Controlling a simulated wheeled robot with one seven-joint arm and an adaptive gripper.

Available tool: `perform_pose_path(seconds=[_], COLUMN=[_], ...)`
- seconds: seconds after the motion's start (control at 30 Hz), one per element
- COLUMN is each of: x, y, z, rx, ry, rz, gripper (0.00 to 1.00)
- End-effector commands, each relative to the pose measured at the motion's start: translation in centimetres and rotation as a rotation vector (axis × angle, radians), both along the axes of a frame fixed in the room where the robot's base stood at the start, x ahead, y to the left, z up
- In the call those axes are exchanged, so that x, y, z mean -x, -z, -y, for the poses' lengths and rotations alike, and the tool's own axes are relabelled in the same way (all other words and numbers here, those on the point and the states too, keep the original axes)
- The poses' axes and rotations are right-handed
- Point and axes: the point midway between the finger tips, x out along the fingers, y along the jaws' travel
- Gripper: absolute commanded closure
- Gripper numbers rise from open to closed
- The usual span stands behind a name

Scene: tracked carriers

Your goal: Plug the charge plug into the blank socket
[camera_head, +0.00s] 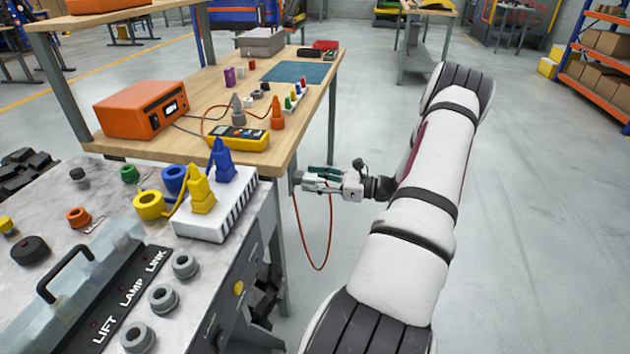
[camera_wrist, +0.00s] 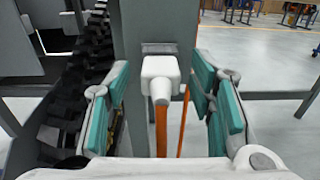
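A white plug (camera_wrist: 160,75) with an orange cable (camera_wrist: 161,130) sits against a small plate on a grey post in the wrist view. I take it to be the charge plug. In the head view my gripper blocks it, and the orange cable (camera_head: 317,262) hangs in a loop below. My gripper (camera_wrist: 163,88) is open, its teal-padded fingers on either side of the plug with a gap at each side. In the head view my gripper (camera_head: 316,180) is beside the workbench leg. Three grey ring sockets (camera_head: 163,298) stand by the labels LIFT, LAMP and LINK; I cannot tell which socket is blank.
A white strip (camera_head: 215,224) on the marbled cabinet top holds yellow and blue plugs. A wooden bench (camera_head: 200,95) behind carries an orange power unit (camera_head: 143,108) and a yellow meter (camera_head: 238,137). A grey post (camera_wrist: 150,20) stands directly ahead. Floor at right is clear.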

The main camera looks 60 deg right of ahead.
Motion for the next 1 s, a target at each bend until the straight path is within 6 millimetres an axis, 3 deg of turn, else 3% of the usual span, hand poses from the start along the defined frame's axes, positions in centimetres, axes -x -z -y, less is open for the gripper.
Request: perform_pose_path(seconds=[0.27,0.7,1.0], x=[1.2,9.0,11.1], y=[0.0,0.0,-0.1], z=[0.6,3.6,4.4], rx=[0.001,0.001,-0.001], ry=[0.003,0.002,0.0], rz=[-0.001,0.0,-0.001], gripper=[0.51,0.51,0.51])
